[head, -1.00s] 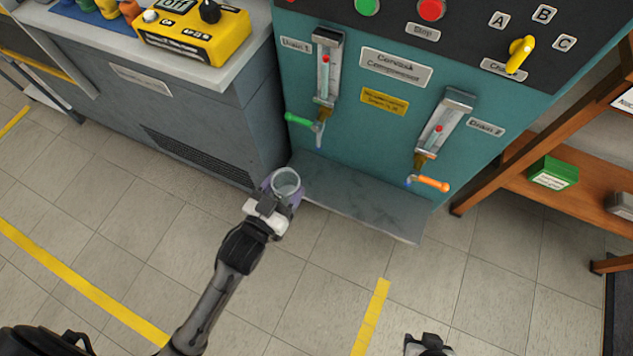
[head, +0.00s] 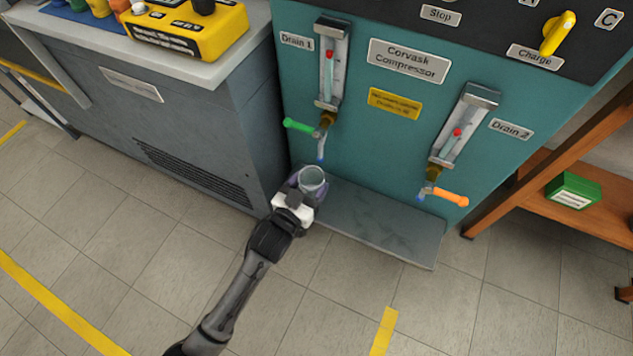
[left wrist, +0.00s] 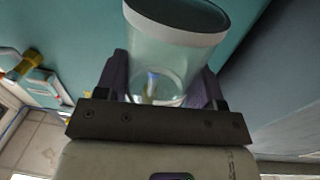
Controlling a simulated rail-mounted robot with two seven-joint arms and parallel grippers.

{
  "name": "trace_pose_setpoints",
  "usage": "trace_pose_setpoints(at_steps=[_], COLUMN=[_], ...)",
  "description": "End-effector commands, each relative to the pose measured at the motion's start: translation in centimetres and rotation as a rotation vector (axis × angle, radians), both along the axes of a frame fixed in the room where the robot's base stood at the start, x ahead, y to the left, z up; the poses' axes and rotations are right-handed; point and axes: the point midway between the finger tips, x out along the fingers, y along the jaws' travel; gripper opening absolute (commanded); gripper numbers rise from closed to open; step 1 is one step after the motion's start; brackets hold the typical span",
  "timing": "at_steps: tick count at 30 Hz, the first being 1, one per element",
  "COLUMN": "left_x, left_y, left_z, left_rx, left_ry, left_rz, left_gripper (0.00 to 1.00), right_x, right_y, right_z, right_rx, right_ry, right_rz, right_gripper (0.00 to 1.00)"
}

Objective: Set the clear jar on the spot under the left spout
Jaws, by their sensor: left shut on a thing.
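The clear jar (head: 312,177) is held upright in my left gripper (head: 303,186), near the left edge of the shelf (head: 385,232) on the teal machine. In the left wrist view the jar (left wrist: 172,60) stands between the two purple fingers of the gripper (left wrist: 165,85), which are shut on it. The left spout (head: 320,150), under the Drain 1 gauge with the green lever (head: 299,125), is just above and slightly right of the jar in the head view. The spot under the spout is hidden or not distinct. My right gripper is out of view.
The right spout (head: 423,192) with an orange lever (head: 450,197) hangs over the right part of the bare shelf. A grey cabinet (head: 200,140) stands close on the left of the jar. A wooden rack (head: 530,195) holding a green box (head: 573,190) stands at right.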

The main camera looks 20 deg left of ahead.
Motion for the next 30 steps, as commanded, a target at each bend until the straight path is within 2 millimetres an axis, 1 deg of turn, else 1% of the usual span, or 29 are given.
trace_pose_setpoints(at_steps=[5,8,9,13,20,26,27,30], left_x=[0.7,1.7,2.1,3.1,3.2,3.2,3.2,3.2], left_y=[-0.1,-0.2,-0.3,-0.5,-0.5,-0.5,-0.5,-0.5], left_z=[-0.5,-1.1,-1.5,-2.6,-2.3,-2.7,-2.6,-2.6], left_rx=[0.000,0.000,0.001,0.001,0.001,0.000,0.001,0.001], left_ry=[-0.001,-0.002,-0.001,-0.001,-0.001,0.000,-0.001,0.000], left_rz=[0.000,0.000,0.000,-0.001,-0.001,-0.001,-0.001,-0.001], left_gripper=[0.38,0.38,0.38,0.38,0.38,0.38,0.66,0.76], right_x=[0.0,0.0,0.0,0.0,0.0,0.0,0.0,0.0], right_y=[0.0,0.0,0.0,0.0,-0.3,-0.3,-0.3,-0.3], right_z=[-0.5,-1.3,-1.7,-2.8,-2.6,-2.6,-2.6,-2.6], right_rx=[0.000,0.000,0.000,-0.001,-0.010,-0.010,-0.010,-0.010], right_ry=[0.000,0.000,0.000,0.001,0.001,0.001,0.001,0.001], right_rz=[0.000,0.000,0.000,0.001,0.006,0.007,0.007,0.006], right_gripper=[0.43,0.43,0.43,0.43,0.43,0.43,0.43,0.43])
